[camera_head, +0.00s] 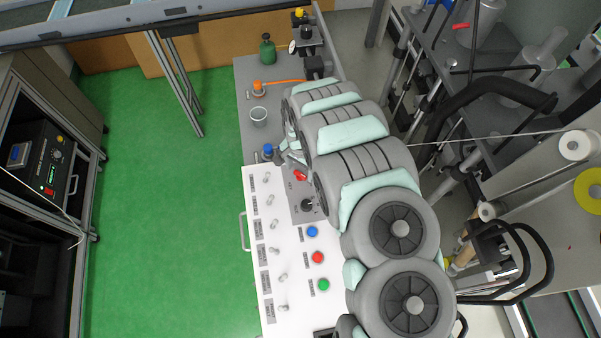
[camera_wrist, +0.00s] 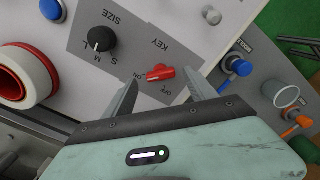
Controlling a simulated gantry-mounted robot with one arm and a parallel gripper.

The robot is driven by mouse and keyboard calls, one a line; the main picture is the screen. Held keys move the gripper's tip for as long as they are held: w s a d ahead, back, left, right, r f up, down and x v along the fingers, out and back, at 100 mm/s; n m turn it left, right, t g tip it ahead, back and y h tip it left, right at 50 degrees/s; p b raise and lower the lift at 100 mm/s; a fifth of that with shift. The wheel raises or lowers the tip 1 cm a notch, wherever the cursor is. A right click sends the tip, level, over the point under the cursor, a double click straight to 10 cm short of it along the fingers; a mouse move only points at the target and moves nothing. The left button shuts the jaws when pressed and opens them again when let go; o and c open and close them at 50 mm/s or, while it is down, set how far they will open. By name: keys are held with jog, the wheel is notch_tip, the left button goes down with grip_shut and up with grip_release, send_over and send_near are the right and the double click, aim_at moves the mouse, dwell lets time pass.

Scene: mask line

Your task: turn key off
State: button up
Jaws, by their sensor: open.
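The red key (camera_wrist: 160,73) sits in its switch on the grey label plate, below the upside-down word KEY. ON is printed at the left end of the key and OFF just below it. The key lies nearly level in the wrist view, tilted slightly. My gripper (camera_wrist: 161,84) is open, with one finger on each side of the key and the key showing between the tips. I see no clear contact. In the head view the key (camera_head: 300,175) shows small beside my gripper (camera_head: 291,151), whose fingers are mostly hidden by my arm.
A black SIZE knob (camera_wrist: 101,39) is left of the key. A blue knob (camera_wrist: 241,66) and a cup (camera_wrist: 287,97) are to the right in the wrist view.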

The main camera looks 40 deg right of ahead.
aim_at(300, 176)
jog(key=shift+w+f, duration=0.1)
jog(key=shift+f, duration=1.05)
jog(key=shift+c, duration=0.5)
jog(key=c, duration=1.3)
